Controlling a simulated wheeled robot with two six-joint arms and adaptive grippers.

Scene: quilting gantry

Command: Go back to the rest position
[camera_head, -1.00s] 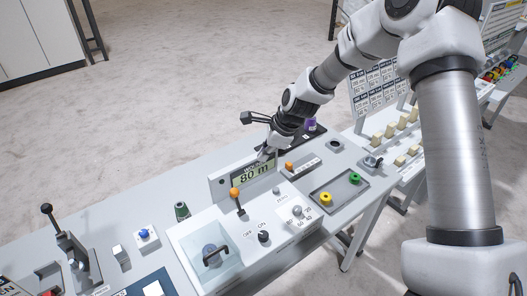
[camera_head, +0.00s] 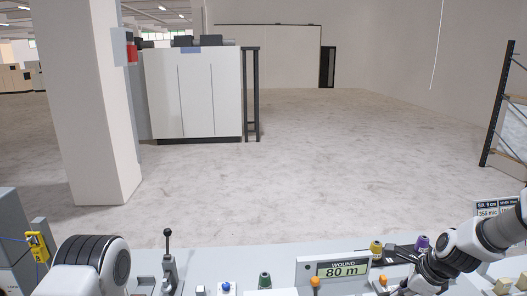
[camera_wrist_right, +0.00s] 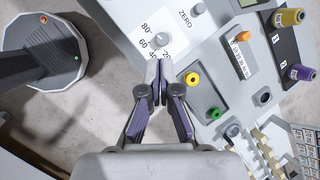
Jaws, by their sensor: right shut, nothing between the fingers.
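My right gripper (camera_wrist_right: 158,72) is shut and empty in the right wrist view, its fingertips together above the console beside the numbered dial (camera_wrist_right: 163,41). In the head view my right arm comes in from the right, and its wrist is low over the console, right of the display (camera_head: 342,269) reading "WOUND 80 m". The fingers are hard to make out there. My left gripper is out of view; only a rounded grey-and-white part of my left arm shows at the lower left.
Near the right wrist stand a yellow spool (camera_head: 376,247) and a purple spool (camera_head: 422,243). A black-knobbed lever (camera_head: 168,255) rises left. Beyond are open floor, a pillar (camera_head: 85,100) and white cabinets (camera_head: 195,95).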

